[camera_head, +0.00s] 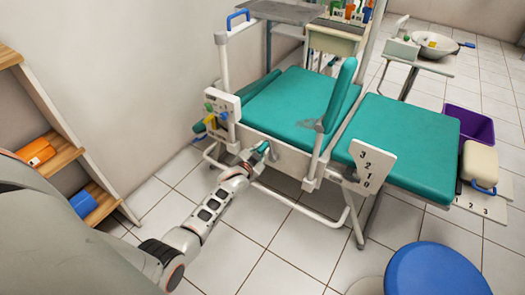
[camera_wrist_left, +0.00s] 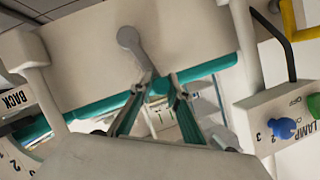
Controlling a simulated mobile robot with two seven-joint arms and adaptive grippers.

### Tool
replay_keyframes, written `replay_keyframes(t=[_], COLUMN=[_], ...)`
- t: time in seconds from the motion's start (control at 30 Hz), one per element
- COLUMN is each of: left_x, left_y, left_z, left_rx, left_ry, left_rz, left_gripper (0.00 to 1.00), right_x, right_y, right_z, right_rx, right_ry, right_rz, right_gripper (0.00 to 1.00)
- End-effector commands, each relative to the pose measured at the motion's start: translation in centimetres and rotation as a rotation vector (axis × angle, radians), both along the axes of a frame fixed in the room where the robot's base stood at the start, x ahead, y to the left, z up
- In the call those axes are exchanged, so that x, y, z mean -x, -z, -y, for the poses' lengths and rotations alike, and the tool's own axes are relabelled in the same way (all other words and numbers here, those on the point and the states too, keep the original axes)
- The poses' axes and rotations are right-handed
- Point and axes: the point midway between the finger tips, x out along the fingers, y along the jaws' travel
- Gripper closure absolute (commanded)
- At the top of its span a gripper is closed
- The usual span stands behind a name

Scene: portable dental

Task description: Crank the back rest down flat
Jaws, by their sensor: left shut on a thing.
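The chair has a teal seat cushion (camera_head: 300,105). A teal panel on the right (camera_head: 400,140), which looks like the back rest, lies out nearly level. A white scale plate with numbers (camera_head: 368,166) is at its near side; I cannot read a pointer. My left gripper (camera_head: 257,152) is low at the chair's near side, below the seat. In the left wrist view, a grey crank arm (camera_wrist_left: 130,42) runs down from a pivot on a pale panel to between the fingers of my left gripper (camera_wrist_left: 158,88). It is shut on the crank handle, mostly hidden. My right gripper is not in view.
A control panel with coloured knobs (camera_head: 222,106) is left of my gripper; it also shows in the left wrist view (camera_wrist_left: 285,125). A teal armrest (camera_head: 340,95) stands up mid-chair. A blue stool (camera_head: 438,270) is at front right, wooden shelves (camera_head: 65,150) at left. Floor tiles between are clear.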

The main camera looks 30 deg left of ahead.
Motion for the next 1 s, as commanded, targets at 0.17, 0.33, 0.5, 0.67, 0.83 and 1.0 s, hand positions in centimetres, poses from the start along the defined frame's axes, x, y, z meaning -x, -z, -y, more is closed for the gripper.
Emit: replay_keyframes(t=[0.17,0.33,0.5,0.67,0.83,1.0], left_x=[0.2,0.2,0.2,0.1,0.1,0.2], left_y=[0.3,0.1,0.1,0.0,0.0,0.1], left_z=[1.1,1.5,1.9,2.1,2.1,2.1], left_rx=[-0.115,-0.135,-0.133,-0.132,-0.132,-0.13], left_ry=[0.0,0.001,0.002,0.003,0.003,0.003], left_rz=[-0.001,0.001,0.001,0.001,0.001,0.001], left_gripper=[1.0,1.0,1.0,1.0,1.0,1.0], right_x=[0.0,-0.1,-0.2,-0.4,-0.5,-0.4], right_y=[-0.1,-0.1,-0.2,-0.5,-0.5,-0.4], right_z=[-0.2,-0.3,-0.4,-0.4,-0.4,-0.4], right_rx=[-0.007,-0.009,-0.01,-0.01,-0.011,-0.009], right_ry=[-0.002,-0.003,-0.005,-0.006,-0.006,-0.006], right_rz=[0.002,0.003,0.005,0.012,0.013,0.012], right_gripper=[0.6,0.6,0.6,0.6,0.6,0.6])
